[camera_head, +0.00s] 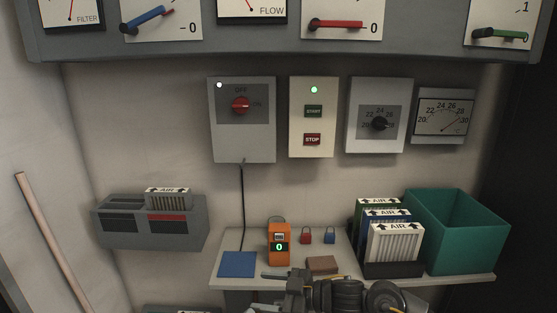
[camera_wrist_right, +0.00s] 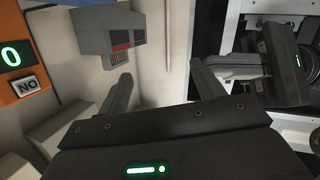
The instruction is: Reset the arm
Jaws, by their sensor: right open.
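My right gripper (camera_head: 258,292) is low in the head view, in front of the shelf's front edge. Its two fingers are apart with nothing between them, and the wrist view shows the open gap (camera_wrist_right: 163,82) too. My right arm (camera_head: 350,296) reaches in from the lower right. My left gripper (camera_wrist_right: 238,66) shows at the right of the wrist view; its fingers look close together, but I cannot tell whether they meet. It does not show in the head view.
A shelf (camera_head: 345,278) holds an orange meter (camera_head: 279,245), a blue pad (camera_head: 238,264), a brown block (camera_head: 322,264), small padlocks, AIR filters (camera_head: 395,243) and a green bin (camera_head: 470,232). Switch boxes (camera_head: 242,140) hang above.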

